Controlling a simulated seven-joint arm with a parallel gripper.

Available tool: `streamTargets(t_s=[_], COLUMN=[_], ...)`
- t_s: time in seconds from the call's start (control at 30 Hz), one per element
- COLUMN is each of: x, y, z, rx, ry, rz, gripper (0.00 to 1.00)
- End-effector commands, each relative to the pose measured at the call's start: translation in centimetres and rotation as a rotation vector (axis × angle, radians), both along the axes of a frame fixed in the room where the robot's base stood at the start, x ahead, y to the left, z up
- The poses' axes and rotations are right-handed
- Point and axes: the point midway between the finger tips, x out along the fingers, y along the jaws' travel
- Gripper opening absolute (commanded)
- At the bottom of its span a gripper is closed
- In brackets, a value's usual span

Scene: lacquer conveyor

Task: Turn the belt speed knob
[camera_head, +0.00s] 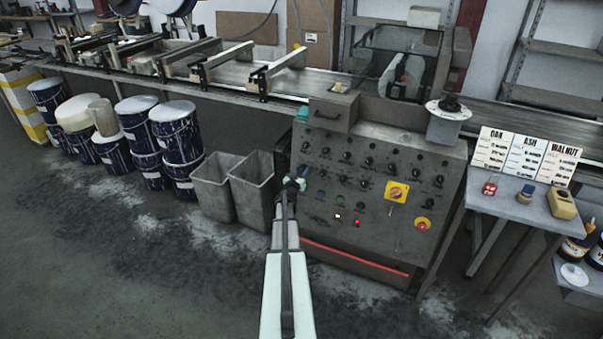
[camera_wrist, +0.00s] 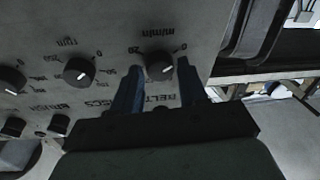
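The belt speed knob (camera_wrist: 159,66) is a round black knob with a light pointer mark. It shows in the wrist view on the grey panel, beside upside-down lettering that reads "BELT" and "m/min". My gripper (camera_wrist: 161,75) is open, with its two dark fingers on either side of the knob. Gaps show between the knob and both fingers, so they look apart from it. How deep the fingertips reach is hard to tell. In the head view my gripper (camera_head: 294,183) is at the left edge of the control panel (camera_head: 335,133), and the knob is hidden there.
Other knobs (camera_wrist: 78,71) sit close by on the panel. A yellow rotary switch (camera_head: 397,192) and a red stop button (camera_head: 422,226) are further right. Two grey bins (camera_head: 213,187) stand left of the panel. A side table (camera_head: 510,205) holds small items and cards.

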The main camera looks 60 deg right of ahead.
Motion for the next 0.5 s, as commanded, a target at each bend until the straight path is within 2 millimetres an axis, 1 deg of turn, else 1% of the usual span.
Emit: streamTargets(t_s=[0.03,0.07,0.37,0.4,0.5], x=[0.0,0.0,0.01,0.01,0.01], y=[0.01,0.01,0.01,0.01,0.01], z=[0.0,0.0,0.0,0.0,0.0], rx=[0.0,0.0,0.0,0.0,0.0], ry=[0.0,0.0,0.0,0.0,-0.003], rz=[0.0,0.0,0.0,0.0,0.0], gripper=[0.37,0.34,0.06,0.04,0.04])
